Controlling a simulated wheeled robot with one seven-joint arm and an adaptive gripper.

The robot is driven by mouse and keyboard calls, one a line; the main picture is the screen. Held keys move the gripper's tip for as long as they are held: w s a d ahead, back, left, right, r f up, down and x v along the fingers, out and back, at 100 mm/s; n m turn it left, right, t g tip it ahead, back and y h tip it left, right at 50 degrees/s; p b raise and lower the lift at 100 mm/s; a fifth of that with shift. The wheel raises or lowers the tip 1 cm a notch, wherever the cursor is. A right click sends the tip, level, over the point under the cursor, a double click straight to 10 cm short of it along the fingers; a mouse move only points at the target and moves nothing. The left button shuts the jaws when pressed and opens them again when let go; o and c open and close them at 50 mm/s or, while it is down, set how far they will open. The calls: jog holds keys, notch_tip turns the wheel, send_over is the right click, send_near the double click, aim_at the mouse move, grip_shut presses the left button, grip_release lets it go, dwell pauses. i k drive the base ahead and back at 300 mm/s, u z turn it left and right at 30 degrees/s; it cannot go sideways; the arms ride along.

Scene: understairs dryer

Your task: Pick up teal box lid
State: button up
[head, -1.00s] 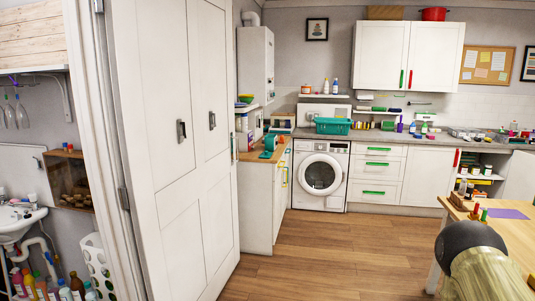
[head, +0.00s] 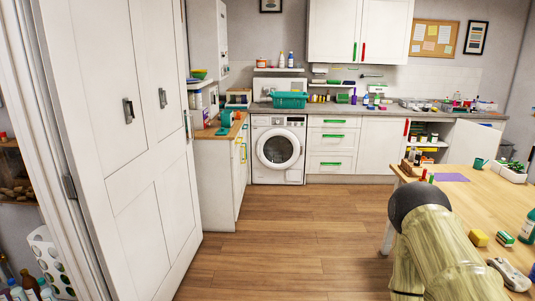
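I cannot pick out a teal box lid for certain in the head view. A teal basket-like box (head: 290,100) stands on the back counter above the washing machine. A teal rounded object (head: 226,118) stands on the wooden side counter at the left; it is too small to tell what it is. Part of my arm shows at the lower right, over the near side of the wooden table. My gripper is outside the frame, so its state is hidden.
A white door (head: 115,130) stands at the left. The wooden table (head: 480,205) at the right holds a yellow sponge (head: 478,238), a bottle and other items. The wood floor (head: 290,225) between them is clear up to the washing machine (head: 278,150).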

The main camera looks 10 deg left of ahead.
aim_at(222, 132)
jog(key=z, duration=0.15)
jog(key=i, duration=3.05)
jog(key=u, duration=1.3)
jog(key=i, duration=1.25)
jog(key=u, duration=0.6)
